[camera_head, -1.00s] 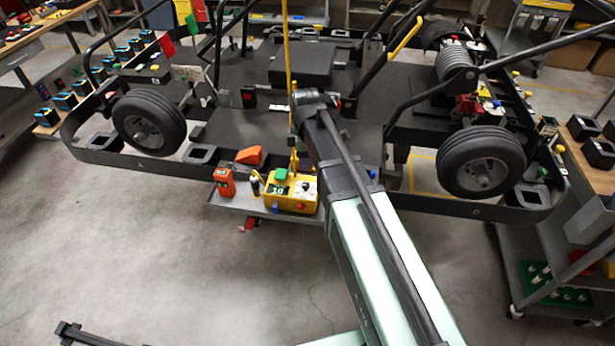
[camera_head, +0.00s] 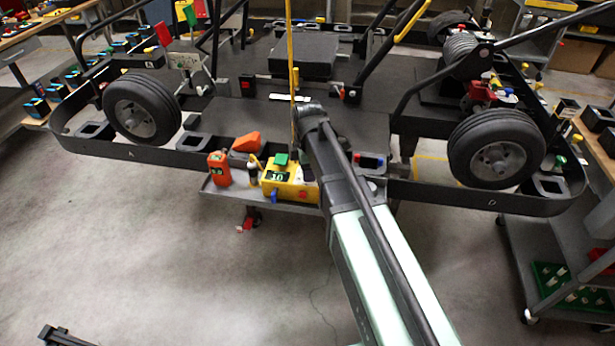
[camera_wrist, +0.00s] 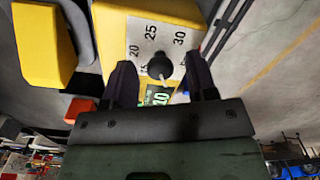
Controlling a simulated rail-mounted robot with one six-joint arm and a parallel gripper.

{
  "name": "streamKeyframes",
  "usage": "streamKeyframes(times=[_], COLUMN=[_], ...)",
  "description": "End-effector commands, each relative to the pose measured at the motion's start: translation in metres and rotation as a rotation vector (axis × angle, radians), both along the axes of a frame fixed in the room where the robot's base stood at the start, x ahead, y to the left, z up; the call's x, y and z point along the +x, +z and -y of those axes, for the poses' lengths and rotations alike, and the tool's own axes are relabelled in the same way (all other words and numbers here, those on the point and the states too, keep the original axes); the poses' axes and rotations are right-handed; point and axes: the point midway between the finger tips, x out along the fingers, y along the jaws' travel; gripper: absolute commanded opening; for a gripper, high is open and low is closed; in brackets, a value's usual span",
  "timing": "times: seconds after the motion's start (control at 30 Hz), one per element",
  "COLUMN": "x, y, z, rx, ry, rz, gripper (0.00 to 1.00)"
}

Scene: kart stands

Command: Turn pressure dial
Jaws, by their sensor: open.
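The pressure dial is a dark round knob (camera_wrist: 160,66) with a pale pointer line, on a grey plate marked 15, 20, 25 and 30. It sits on a yellow box (camera_wrist: 183,10) with a green-lit display (camera_wrist: 158,97). In the wrist view my gripper (camera_wrist: 160,68) is open, one dark finger on each side of the knob, with gaps showing between. Whether the fingertips are level with the knob I cannot tell. In the head view the yellow box (camera_head: 283,191) rests on a grey tray; my arm covers its right end and the dial. My gripper is hidden there.
An orange handheld device (camera_head: 219,168), a small dark bottle (camera_head: 253,171) and an orange wedge (camera_head: 247,142) are left of the box. The kart frame with its wheels (camera_head: 142,108) is behind the tray (camera_head: 232,199).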

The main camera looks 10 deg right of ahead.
Motion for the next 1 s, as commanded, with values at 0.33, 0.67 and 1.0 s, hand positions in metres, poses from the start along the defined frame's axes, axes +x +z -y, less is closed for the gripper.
streamKeyframes(times=[0.33,0.67,1.0], x=[0.0,0.0,-0.0001], y=[0.002,0.0019,0.0019], z=[0.0,0.0,0.0], rx=[0.0,0.0,0.0], ry=[0.0,-0.009,-0.142], rz=[0.0,0.0,0.0], gripper=[0.25,0.04,0.04])
